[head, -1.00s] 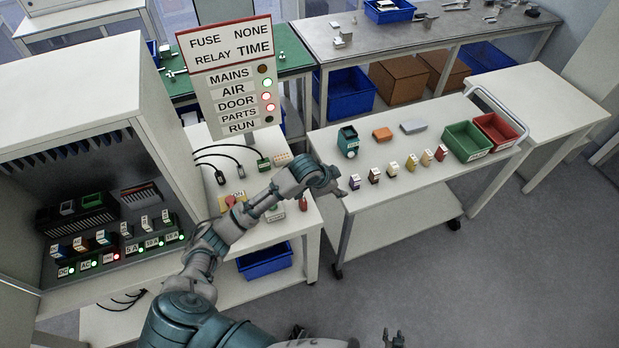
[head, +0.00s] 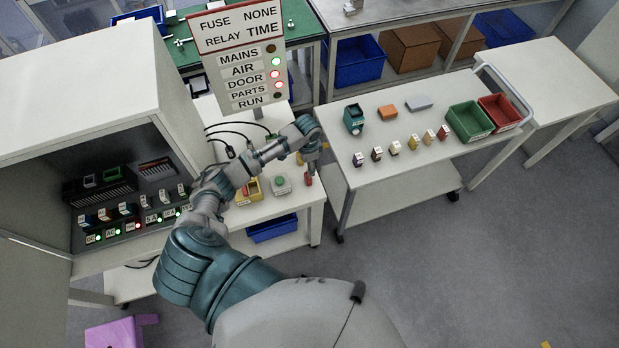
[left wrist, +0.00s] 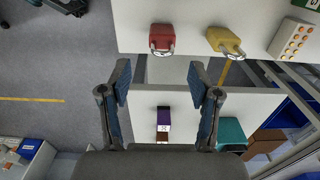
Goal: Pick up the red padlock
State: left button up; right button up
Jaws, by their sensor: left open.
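The red padlock (head: 308,181) lies near the right edge of the white bench in the head view. In the left wrist view the red padlock (left wrist: 162,38) is on the white surface at the top, its shackle facing my fingers. My left gripper (head: 312,155) is above it in the head view, partly covering the area. In the left wrist view the left gripper (left wrist: 160,80) is open and empty, fingers apart, with the padlock ahead of the gap between the tips. My right gripper is out of view.
A yellow padlock (left wrist: 226,41) lies beside the red one. A white cart (head: 405,190) with small blocks and green (head: 469,121) and red bins (head: 500,112) stands right, across a narrow gap.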

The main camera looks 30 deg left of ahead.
pick_arm(q)
jog(key=shift+a+f, duration=0.2)
jog(key=shift+f, duration=0.3)
jog(key=shift+a+f, duration=0.2)
jog(key=shift+f, duration=0.3)
jog(key=f+b, duration=0.2)
jog(key=f, duration=0.1)
jog(key=f+b, duration=0.1)
jog(key=shift+w+d+f+b, duration=0.15)
jog(key=shift+d+f+b, duration=0.1)
jog(key=shift+b, duration=0.1)
jog(key=shift+d+f+b, duration=0.15)
jog(key=shift+f+b, duration=0.1)
jog(key=shift+b, duration=0.05)
jog(key=shift+r, duration=0.2)
jog(key=c, duration=0.4)
jog(key=shift+a, duration=0.25)
grip_shut()
jog(key=shift+f, duration=0.1)
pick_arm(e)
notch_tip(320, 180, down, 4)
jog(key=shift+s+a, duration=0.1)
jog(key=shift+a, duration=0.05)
pick_arm(q)
jog(key=shift+d, duration=0.1)
